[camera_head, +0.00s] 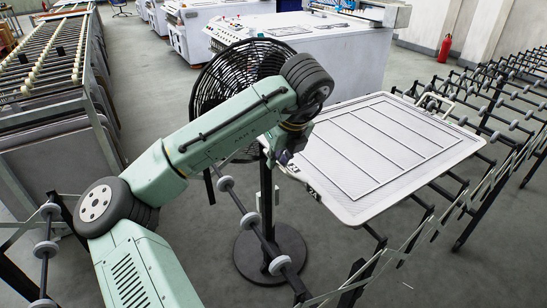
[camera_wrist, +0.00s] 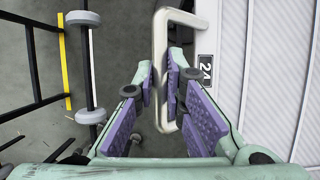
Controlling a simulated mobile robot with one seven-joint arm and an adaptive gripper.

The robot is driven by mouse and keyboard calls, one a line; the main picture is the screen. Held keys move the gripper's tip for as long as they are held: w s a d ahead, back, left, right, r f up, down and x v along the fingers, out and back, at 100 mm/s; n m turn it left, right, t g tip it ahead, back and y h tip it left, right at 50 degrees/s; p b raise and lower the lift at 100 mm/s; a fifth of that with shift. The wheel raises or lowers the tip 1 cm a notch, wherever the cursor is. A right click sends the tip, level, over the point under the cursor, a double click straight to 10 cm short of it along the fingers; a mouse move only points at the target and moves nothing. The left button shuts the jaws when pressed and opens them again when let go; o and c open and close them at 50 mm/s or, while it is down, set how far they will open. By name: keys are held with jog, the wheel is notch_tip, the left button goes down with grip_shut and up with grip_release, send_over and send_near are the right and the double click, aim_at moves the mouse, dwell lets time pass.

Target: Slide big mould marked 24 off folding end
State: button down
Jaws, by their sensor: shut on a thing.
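The big mould (camera_head: 385,150) is a wide pale tray with rounded corners and long raised dividers. It lies across the folding roller conveyor (camera_head: 495,115), whose struts show beneath it. A plate marked 24 (camera_wrist: 205,70) is on the mould's edge in the wrist view. A pale bent-bar handle (camera_wrist: 160,35) stands out from that edge, and another handle (camera_head: 436,101) is on the far right edge. My gripper (camera_wrist: 160,88) is shut on the near handle, its purple pads on either side of the bar. In the head view my gripper (camera_head: 284,157) is partly hidden by my wrist.
A black pedestal fan (camera_head: 225,80) stands behind my arm, its round base (camera_head: 270,252) on the floor near the mould's left edge. Grey conveyor wheels (camera_head: 280,265) run along the near left. White machines (camera_head: 325,50) stand behind. A rack (camera_head: 45,65) is at left.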

jog(key=c, duration=1.6)
grip_release()
jog(key=shift+s+r, duration=0.1)
jog(key=v, duration=1.2)
jog(key=x, duration=1.2)
jog(key=shift+a, duration=0.1)
